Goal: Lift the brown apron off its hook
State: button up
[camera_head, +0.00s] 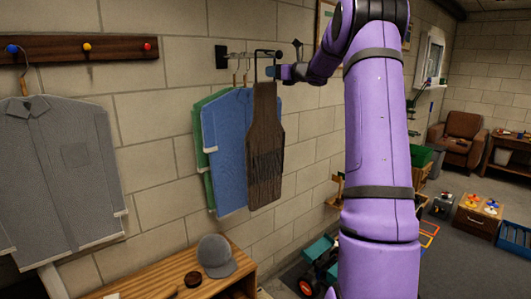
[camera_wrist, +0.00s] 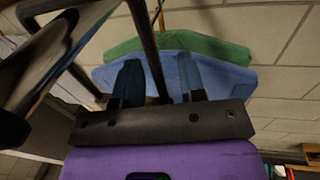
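The brown apron (camera_head: 265,150) hangs from a black wall hook (camera_head: 266,52) in the head view, in front of a blue shirt (camera_head: 228,140) and a green shirt (camera_head: 199,130). My gripper (camera_head: 271,72) is at the narrow top of the apron, just below the hook. In the wrist view its two blue fingers (camera_wrist: 158,84) stand apart, with a black bar running down between them. A dark brown surface (camera_wrist: 60,40) at upper left may be the apron. I cannot tell whether the fingers touch it.
A grey shirt (camera_head: 60,170) hangs from a wooden peg rail (camera_head: 90,48) at left. A wooden bench (camera_head: 180,280) with a grey cap (camera_head: 216,256) stands below. A brown armchair (camera_head: 462,138) and small crates are at right. My arm hides part of the wall and floor.

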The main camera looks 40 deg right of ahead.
grip_shut()
jog(key=shift+r, duration=0.15)
jog(key=shift+r, duration=0.65)
jog(key=s+d+r, duration=0.1)
jog(key=s, duration=0.7)
jog(key=s+d+r, duration=0.1)
jog(key=s+d, duration=0.1)
jog(key=s, duration=0.7)
jog(key=shift+s+d+r, duration=0.25)
jog(key=shift+s+r, duration=0.05)
jog(key=shift+r, duration=0.05)
jog(key=shift+s, duration=0.2)
jog(key=s, duration=0.8)
jog(key=shift+s, duration=0.35)
dwell(0.8)
jog(key=shift+s, duration=0.1)
dwell(0.6)
